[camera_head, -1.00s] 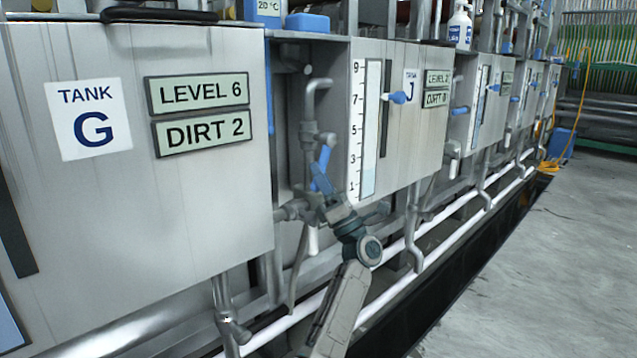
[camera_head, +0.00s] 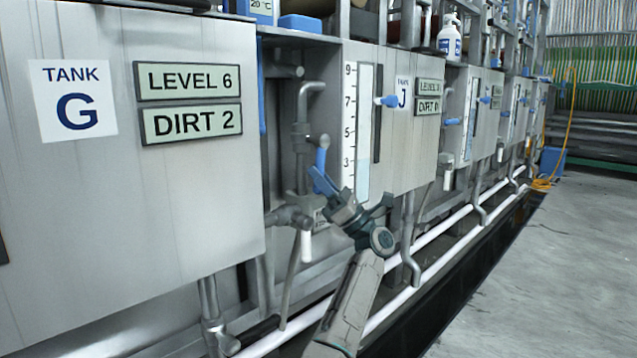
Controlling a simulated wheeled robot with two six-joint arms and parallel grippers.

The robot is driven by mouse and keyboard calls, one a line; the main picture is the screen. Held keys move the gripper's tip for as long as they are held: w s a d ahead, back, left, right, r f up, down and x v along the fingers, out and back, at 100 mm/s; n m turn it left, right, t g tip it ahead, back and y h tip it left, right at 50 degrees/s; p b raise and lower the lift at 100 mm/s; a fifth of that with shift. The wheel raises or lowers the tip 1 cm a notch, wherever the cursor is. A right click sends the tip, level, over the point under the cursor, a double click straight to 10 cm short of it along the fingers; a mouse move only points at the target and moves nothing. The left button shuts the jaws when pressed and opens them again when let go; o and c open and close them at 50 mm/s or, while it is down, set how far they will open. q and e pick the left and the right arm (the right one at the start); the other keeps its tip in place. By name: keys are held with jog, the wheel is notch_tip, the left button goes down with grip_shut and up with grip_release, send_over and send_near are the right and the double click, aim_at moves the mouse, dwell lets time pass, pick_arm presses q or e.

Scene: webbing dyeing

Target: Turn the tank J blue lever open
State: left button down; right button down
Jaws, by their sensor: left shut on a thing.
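The blue lever (camera_head: 321,168) sits on the pipework in the gap between tank G (camera_head: 180,205) and tank J (camera_head: 418,150). Its upper part stands nearly upright; its lower part slants down to the right. My left gripper (camera_head: 328,191) reaches up from below and is shut on the lower end of this lever. Its fingers partly hide the lever's end and the valve behind. Tank J's label and a level gauge (camera_head: 363,130) are on its front panel. My right gripper is not in view.
Grey pipes (camera_head: 303,130) and a white-handled valve (camera_head: 306,245) crowd the gap beside the gripper. White pipes (camera_head: 425,280) run low along the tanks above a dark trench. Open grey floor (camera_head: 540,270) lies at the right.

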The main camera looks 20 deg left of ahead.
pick_arm(q)
jog(key=c, duration=1.3)
grip_release()
jog(key=shift+w+d+f+p, duration=0.1)
jog(key=shift+d+f+p, duration=0.25)
jog(key=shift+d+f, duration=0.05)
jog(key=s+p+v, duration=0.1)
jog(key=p+v, duration=0.1)
jog(key=v, duration=0.7)
jog(key=shift+w+d+f+p, duration=0.2)
jog(key=shift+w+f+p, duration=0.15)
jog(key=shift+w, duration=0.15)
